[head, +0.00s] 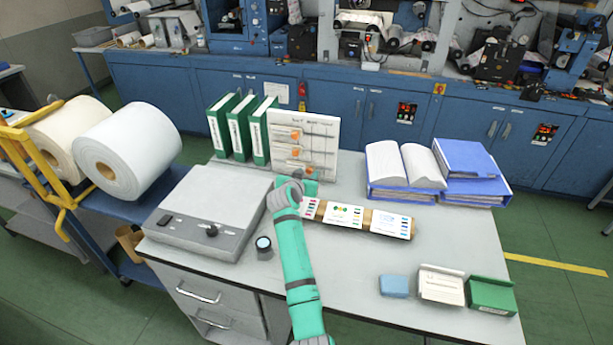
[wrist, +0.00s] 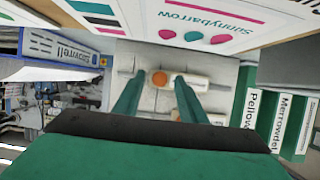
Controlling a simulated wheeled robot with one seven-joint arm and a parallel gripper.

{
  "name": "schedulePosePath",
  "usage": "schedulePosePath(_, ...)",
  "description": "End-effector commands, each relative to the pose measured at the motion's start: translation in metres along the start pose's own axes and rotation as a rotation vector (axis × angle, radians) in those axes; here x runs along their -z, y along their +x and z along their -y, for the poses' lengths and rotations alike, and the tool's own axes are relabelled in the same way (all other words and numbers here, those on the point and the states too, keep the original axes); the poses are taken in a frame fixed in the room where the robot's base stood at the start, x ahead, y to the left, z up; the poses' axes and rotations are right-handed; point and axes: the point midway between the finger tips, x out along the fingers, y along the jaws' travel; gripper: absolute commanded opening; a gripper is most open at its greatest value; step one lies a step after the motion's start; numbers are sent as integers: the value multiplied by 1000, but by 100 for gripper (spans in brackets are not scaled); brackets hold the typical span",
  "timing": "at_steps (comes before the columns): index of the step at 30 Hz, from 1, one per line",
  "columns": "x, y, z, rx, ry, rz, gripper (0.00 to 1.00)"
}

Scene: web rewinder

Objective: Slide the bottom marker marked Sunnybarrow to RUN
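A white board (head: 303,140) with rows of sliding markers stands upright at the back of the table. Orange-ended markers show in its upper row (head: 295,134) and middle row (head: 295,152); the lower part is partly hidden by my arm. My gripper (head: 302,184) is low in front of the board. In the wrist view my gripper (wrist: 160,77) is open, its two green fingers apart. A white marker (wrist: 190,83) with a round orange end shows between and beyond the fingertips; contact cannot be told. Another marker (wrist: 187,112) is partly hidden behind a finger. Row names are unreadable.
A wooden holder with cards (head: 343,216) lies close in front of the board; one card (wrist: 225,22) reads Sunnybarrow. Green binders (head: 238,130) stand left of the board. A grey device (head: 210,210) is left of my arm, an open book (head: 405,165) right.

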Motion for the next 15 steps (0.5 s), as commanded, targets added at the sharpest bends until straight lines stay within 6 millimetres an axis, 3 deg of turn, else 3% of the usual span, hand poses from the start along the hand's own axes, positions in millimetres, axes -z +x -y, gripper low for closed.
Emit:
schedulePosePath(5, 0, -11, 1, 2, 1, -1, 38)
schedulePosePath(15, -1, -66, -3, -3, 3, 0, 38)
